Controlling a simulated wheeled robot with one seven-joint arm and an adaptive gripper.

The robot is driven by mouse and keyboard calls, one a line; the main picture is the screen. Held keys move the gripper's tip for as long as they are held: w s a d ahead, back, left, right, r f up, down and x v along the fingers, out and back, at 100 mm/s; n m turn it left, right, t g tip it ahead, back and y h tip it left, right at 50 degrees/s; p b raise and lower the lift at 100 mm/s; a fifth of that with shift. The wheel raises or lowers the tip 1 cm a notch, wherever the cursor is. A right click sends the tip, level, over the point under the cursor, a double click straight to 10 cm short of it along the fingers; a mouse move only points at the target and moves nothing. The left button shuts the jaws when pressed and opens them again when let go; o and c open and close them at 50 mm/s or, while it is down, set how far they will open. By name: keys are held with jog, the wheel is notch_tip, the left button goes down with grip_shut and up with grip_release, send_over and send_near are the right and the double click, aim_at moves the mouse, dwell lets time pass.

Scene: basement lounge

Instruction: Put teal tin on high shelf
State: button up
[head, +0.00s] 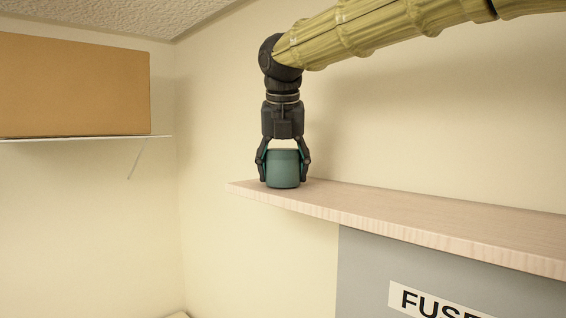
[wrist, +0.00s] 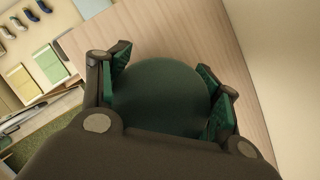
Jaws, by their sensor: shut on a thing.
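The teal tin (head: 283,170) is upright at the left end of the light wooden high shelf (head: 420,220) in the head view. Its base appears to be on or just over the shelf top; I cannot tell whether it touches. My gripper (head: 283,172) points straight down with a finger on each side of the tin, shut on it. In the wrist view the tin's round lid (wrist: 160,97) lies between the fingers, with the shelf's wood (wrist: 180,35) behind it. The tin's far side is hidden.
The shelf to the right of the tin is bare. A cardboard box (head: 75,88) sits on a thin white shelf (head: 80,138) at the left. A grey fuse panel (head: 375,270) is below the wooden shelf. The wall runs close behind.

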jog(key=shift+w+f, duration=0.1)
jog(key=shift+f, duration=0.05)
jog(key=o, duration=1.1)
jog(key=b+v, duration=0.3)
jog(key=v, duration=0.9)
